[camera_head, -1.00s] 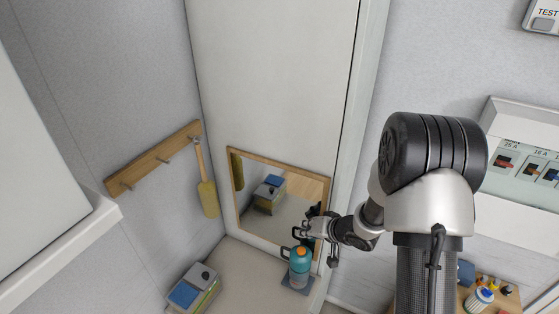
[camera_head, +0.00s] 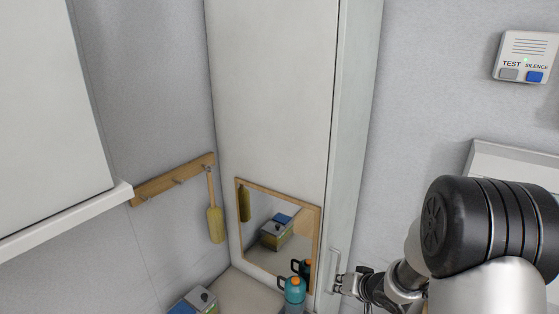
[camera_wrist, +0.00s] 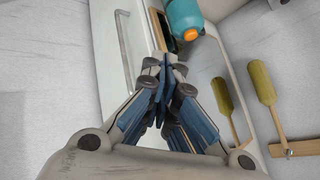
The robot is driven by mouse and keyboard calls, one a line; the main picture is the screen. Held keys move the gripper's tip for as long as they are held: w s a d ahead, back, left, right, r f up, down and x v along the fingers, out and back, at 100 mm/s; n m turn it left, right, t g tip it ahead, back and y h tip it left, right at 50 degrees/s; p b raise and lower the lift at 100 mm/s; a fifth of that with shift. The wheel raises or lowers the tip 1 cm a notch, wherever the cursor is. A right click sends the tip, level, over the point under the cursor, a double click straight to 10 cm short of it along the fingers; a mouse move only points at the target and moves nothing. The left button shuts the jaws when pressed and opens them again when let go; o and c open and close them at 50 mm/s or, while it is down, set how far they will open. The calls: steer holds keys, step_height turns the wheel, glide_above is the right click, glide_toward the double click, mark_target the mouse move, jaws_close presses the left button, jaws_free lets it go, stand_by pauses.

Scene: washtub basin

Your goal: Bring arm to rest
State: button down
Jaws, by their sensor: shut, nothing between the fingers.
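My gripper (camera_head: 340,284) is at the lower right of the head view, in front of the cabinet's right edge and to the right of the teal bottle (camera_head: 294,290). In the wrist view my gripper (camera_wrist: 166,66) has its fingers together with nothing between them. The teal bottle with an orange cap also shows at the top of the wrist view (camera_wrist: 186,18), apart from the fingers. My arm comes in from the lower right of the head view.
A framed mirror (camera_head: 275,262) is behind the bottle. A peg rail (camera_head: 174,180) with a hanging yellow brush (camera_head: 215,222) is on the left wall. A box (camera_head: 196,301) sits at the lower left. A door handle (camera_head: 335,268) is close to my gripper.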

steer(key=s+d+r+h+b, duration=0.45)
steer(key=s+r+b, duration=0.25)
steer(key=s+b, duration=0.3)
steer(key=s+a+f+g+b, duration=0.1)
steer(key=s+a+b, duration=0.1)
steer(key=s, duration=0.5)
steer(key=s+a+f+n+g+y+b, duration=0.1)
steer(key=s+a+f+b, duration=0.1)
steer(key=s, duration=0.6)
steer(key=s+a+f+n+g+b, duration=0.1)
steer(key=s+a+b, duration=0.3)
steer(key=s, duration=0.3)
steer(key=shift+s+f+g, duration=0.2)
steer(key=shift+f+g, duration=0.1)
steer(key=c, duration=2.3)
jaws_free()
